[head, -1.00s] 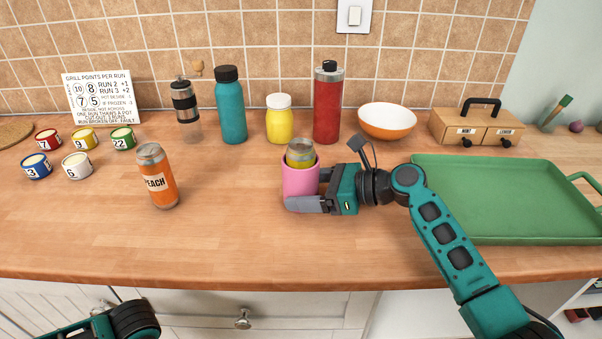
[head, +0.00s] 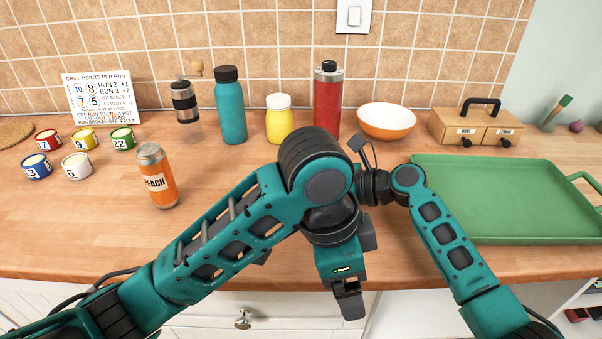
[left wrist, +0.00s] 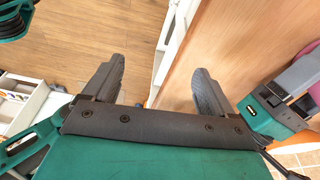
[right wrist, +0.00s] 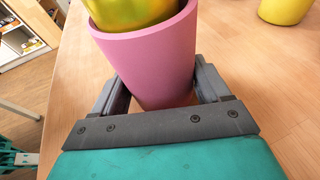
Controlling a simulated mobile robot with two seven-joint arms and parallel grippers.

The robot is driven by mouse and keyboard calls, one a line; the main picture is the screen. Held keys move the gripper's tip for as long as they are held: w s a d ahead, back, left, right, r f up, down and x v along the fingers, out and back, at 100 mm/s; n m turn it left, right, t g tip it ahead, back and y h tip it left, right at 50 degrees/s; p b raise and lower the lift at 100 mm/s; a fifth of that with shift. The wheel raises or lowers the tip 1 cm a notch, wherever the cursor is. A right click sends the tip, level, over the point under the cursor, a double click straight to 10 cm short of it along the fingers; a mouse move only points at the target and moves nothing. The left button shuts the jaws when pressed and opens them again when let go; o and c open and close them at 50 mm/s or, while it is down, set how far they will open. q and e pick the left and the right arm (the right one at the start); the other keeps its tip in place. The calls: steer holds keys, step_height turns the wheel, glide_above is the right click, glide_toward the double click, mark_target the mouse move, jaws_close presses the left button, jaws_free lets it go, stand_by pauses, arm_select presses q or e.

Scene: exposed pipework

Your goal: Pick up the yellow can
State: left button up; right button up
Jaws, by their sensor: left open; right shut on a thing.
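The yellow can (right wrist: 130,12) sits inside a pink holder (right wrist: 150,60) in the right wrist view, with its upper part showing. My right gripper (right wrist: 155,95) is shut on the pink holder, one finger on each side. In the head view my left arm hides the can, the holder and my right fingers. My left gripper (head: 350,300) is in front of the counter edge in the head view. In the left wrist view my left gripper (left wrist: 155,75) is open and empty, with the right gripper (left wrist: 285,100) and a bit of pink holder (left wrist: 313,60) at the right.
An orange peach can (head: 157,178) stands to the left. A teal bottle (head: 231,108), yellow jar (head: 279,122), red bottle (head: 327,105) and orange-white bowl (head: 387,121) stand behind. A green tray (head: 505,200) lies right. Several small numbered pots (head: 77,165) are far left.

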arm_select(q)
steer(key=w+a+r+n+t+y, duration=0.1)
steer(key=w+a+r+n, duration=0.2)
steer(key=w+r, duration=0.7)
steer(key=w+a+r+n+t, duration=0.1)
steer(key=w+a+r+n, duration=0.2)
steer(key=w+r, duration=0.6)
steer(key=f, duration=0.2)
steer(key=w+f+n, duration=0.1)
steer(key=f, duration=0.1)
steer(key=w+a+f+n, duration=0.1)
steer(key=f, duration=0.1)
steer(key=shift+f+g+y, duration=0.2)
steer(key=shift+g+y, duration=0.1)
steer(key=shift+s+d+f, duration=0.1)
steer(key=shift+d+f, duration=0.1)
steer(key=shift+f, duration=1.2)
steer(key=shift+d+f, duration=0.2)
steer(key=shift+f, duration=1.15)
steer(key=shift+c, duration=0.2)
steer(key=shift+r, duration=0.1)
jaws_close()
